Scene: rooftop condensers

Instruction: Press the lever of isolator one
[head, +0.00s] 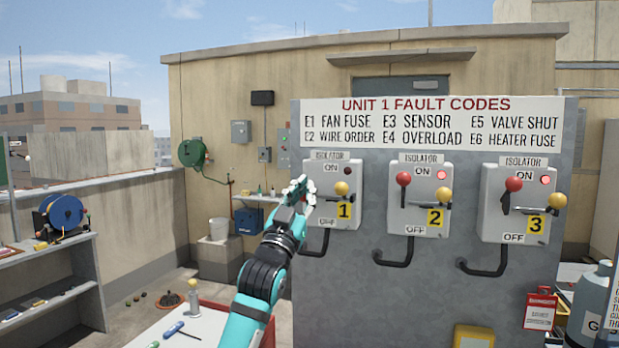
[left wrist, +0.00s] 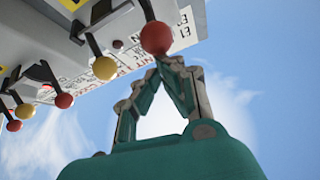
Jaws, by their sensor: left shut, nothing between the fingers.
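Isolator one is the left grey box (head: 335,215) on the panel, marked 1. Its yellow knob (head: 341,188) shows in the head view, and its lamp (head: 347,171) looks dark. My left gripper (head: 302,186) is shut and empty at the box's left edge, hiding the red lever knob there. In the left wrist view, the red knob (left wrist: 156,37) is just beyond the tips of my left gripper (left wrist: 172,62); I cannot tell whether they touch. The yellow knob (left wrist: 103,68) is left of it. My right gripper is not in view.
Isolator two (head: 419,200) and isolator three (head: 520,203) stand to the right, with knobs sticking out. Black conduits (head: 395,262) curve below. The fault code sign (head: 432,122) is above. A white-topped surface with tools (head: 190,328) is low at left.

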